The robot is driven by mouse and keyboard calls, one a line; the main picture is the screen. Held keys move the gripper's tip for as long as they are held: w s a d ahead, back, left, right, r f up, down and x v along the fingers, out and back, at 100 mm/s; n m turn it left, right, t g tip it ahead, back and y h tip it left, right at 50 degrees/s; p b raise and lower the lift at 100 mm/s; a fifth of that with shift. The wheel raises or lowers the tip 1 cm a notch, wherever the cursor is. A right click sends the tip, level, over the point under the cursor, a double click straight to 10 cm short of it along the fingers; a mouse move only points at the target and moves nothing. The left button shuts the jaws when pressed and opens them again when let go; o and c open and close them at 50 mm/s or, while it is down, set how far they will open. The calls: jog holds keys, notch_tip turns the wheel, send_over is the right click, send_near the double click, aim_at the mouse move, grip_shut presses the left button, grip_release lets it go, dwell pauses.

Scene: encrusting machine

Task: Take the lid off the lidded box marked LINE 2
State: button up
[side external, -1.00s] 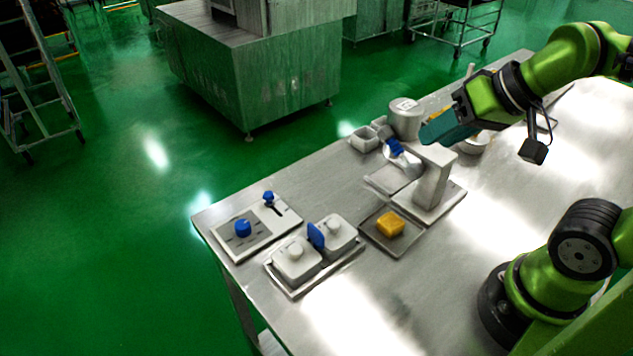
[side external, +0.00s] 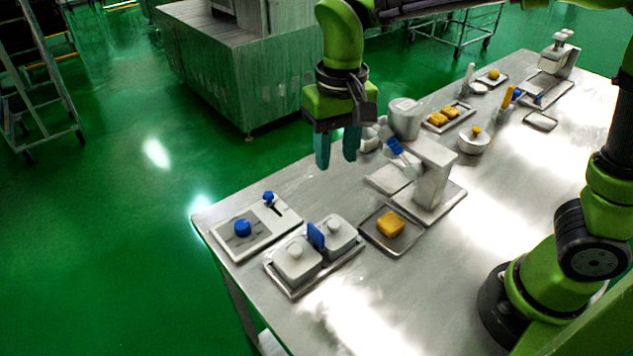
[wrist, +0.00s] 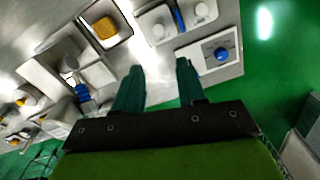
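Two white lidded boxes with round knobs, the left one (side external: 297,264) and the right one (side external: 340,238), sit side by side on a metal tray (side external: 292,292). A blue upright plate (side external: 316,236) stands between them. Both lids are on. I cannot read a LINE 2 mark on either. Both boxes also show at the top of the wrist view, the right one (wrist: 157,26) and the left one (wrist: 201,12). My gripper (side external: 337,154) points down, high above the table's far-left edge, behind the boxes. Its teal fingers are apart and empty, also in the wrist view (wrist: 159,85).
A panel (side external: 258,229) with a blue knob and lever stands left of the boxes. A yellow block (side external: 390,224) lies in a tray to their right, beside a grey machine (side external: 432,178) with a blue part. The front of the table (side external: 400,300) is clear.

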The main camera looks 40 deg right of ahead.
send_over(334, 224)
jog(key=shift+m, duration=0.4)
jog(key=f, duration=1)
jog(key=shift+w+d+f, duration=0.1)
jog(key=shift+d+f, duration=0.15)
jog(key=shift+f, duration=0.1)
jog(key=shift+a+f, duration=0.15)
jog(key=shift+f, duration=1.2)
jog(key=shift+a+f, duration=0.1)
jog(key=shift+f, duration=1.25)
jog(key=shift+c, duration=0.2)
grip_shut()
